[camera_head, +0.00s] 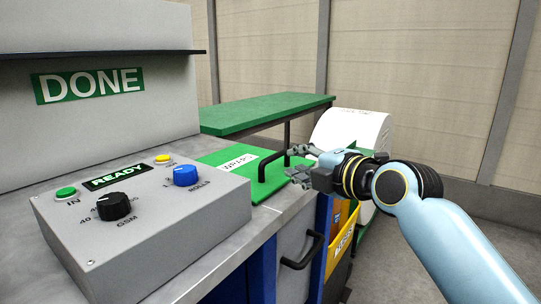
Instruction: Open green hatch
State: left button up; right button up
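The green hatch (262,190) lies flat in the grey bench top, with a white label partly readable on it. A black bar handle (272,160) stands up from the hatch. My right gripper (291,162) comes in from the right, its fingers spread apart, close to the right end of the handle. I cannot tell whether the fingers touch the handle or reach around it. My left gripper is not in view.
A grey control box (150,225) with knobs, buttons and a READY display stands on the bench left of the hatch. A black handle (303,252) juts from the bench front.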

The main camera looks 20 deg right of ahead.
aim_at(277, 157)
jog(key=x, duration=0.5)
jog(key=shift+w+a+f, duration=0.1)
jog(key=shift+w, duration=0.25)
jog(key=x, duration=0.2)
jog(key=shift+w+a+f+b, duration=0.1)
jog(key=shift+w+b, duration=0.25)
jog(key=shift+w, duration=0.25)
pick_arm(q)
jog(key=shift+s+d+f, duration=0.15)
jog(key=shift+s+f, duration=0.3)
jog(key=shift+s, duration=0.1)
pick_arm(e)
grip_shut()
